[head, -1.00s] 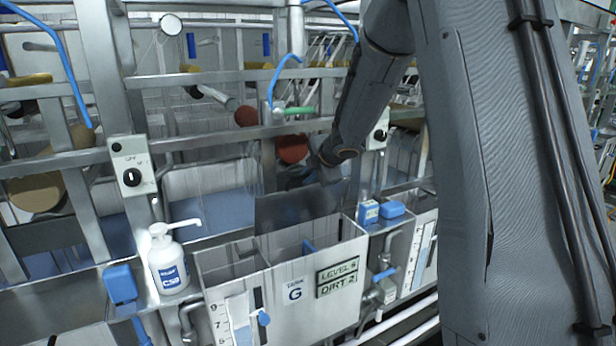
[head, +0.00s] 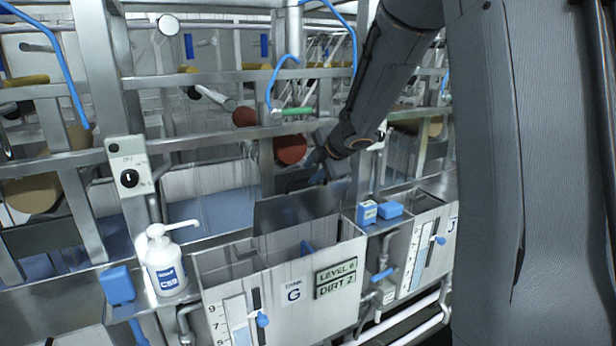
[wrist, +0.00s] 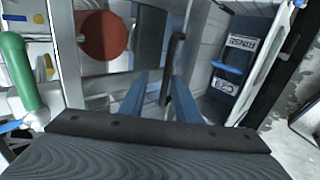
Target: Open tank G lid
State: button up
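Tank G (head: 335,262), a pale box with a "TANK G" label, stands at the lower centre of the head view with its top open. Its dark grey lid (head: 297,209) stands steeply raised at the tank's back edge. My gripper is behind and above the lid in the head view, its fingers largely hidden there. In the wrist view my gripper (wrist: 160,82) has two blue fingers spread apart. A dark bar, seemingly a handle (wrist: 175,55), shows between them with gaps visible. Whether either finger touches it I cannot tell.
A white pump bottle (head: 166,268) stands left of the tank. Blue blocks (head: 368,213) sit to its right. Metal rails (head: 225,137) and red-brown roller ends (head: 291,149) are close around my arm. A green-handled part (wrist: 18,70) shows at the wrist view's left.

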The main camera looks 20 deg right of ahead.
jog(key=shift+v, duration=1.45)
jog(key=shift+w, duration=0.1)
